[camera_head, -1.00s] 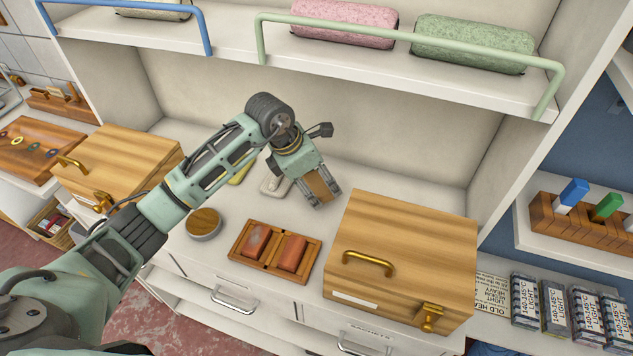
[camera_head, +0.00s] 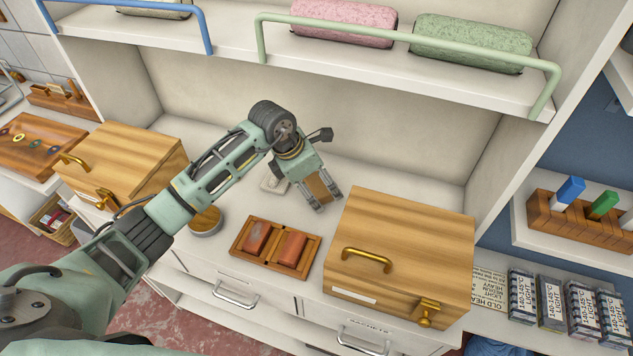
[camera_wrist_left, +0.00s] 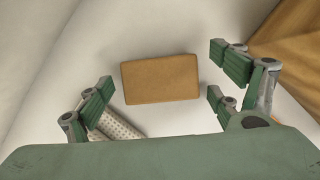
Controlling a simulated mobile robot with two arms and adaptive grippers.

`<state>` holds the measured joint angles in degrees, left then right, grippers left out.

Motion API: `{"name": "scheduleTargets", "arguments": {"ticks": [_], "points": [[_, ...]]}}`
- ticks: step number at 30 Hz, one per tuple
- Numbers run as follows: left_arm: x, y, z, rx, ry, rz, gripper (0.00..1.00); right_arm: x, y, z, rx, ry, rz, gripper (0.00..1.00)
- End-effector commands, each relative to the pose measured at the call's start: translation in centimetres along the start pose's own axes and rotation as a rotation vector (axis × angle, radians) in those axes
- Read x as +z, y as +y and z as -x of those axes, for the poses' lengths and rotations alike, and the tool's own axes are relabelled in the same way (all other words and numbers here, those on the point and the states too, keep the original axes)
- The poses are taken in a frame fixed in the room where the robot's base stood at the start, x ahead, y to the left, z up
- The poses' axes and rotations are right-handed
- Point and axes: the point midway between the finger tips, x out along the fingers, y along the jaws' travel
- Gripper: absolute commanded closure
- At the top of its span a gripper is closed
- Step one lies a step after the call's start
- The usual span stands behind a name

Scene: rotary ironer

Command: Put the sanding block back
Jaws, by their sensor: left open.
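A plain tan-brown block, which looks like the sanding block (camera_head: 318,187), is at the back of the white counter, left of the right-hand wooden box. It is partly hidden by my left gripper (camera_head: 328,203) in the head view. In the left wrist view the block (camera_wrist_left: 160,79) shows whole, between the spread green fingers of the left gripper (camera_wrist_left: 160,88). The fingers are open, with gaps on both sides of the block. My right gripper is not in view.
A wooden box (camera_head: 400,235) with a brass handle stands close right of the gripper; another box (camera_head: 125,160) stands left. A wooden tray (camera_head: 262,265) with two reddish blocks lies in front. A round tin (camera_head: 205,222) and a pale perforated item (camera_wrist_left: 118,125) are nearby. A shelf (camera_head: 330,75) hangs above.

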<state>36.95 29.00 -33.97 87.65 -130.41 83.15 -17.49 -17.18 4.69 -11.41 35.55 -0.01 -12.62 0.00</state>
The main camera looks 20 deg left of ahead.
Motion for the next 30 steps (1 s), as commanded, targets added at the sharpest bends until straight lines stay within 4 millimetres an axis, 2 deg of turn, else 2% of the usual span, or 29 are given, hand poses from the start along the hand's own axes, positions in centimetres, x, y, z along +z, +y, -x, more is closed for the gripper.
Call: {"name": "scheduleTargets", "arguments": {"ticks": [4, 7, 15, 21, 25, 30], "points": [[0.2, 0.0, 0.4, 0.000, -0.001, 0.000, 0.15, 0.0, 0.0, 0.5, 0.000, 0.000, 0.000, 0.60], [0.1, 0.1, 1.4, 0.003, -0.002, -0.002, 0.15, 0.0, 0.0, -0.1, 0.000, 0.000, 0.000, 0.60], [0.1, 0.2, 7.1, 0.006, -0.003, -0.002, 0.15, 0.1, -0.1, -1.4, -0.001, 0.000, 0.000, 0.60], [0.1, 0.1, 10.6, 0.003, -0.002, -0.001, 0.15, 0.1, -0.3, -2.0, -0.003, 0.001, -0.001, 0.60], [0.1, 0.0, 11.8, 0.001, -0.001, -0.001, 0.15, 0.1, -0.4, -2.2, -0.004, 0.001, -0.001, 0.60], [0.1, 0.0, 12.3, 0.000, 0.000, 0.000, 0.15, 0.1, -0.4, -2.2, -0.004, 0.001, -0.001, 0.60]]}}
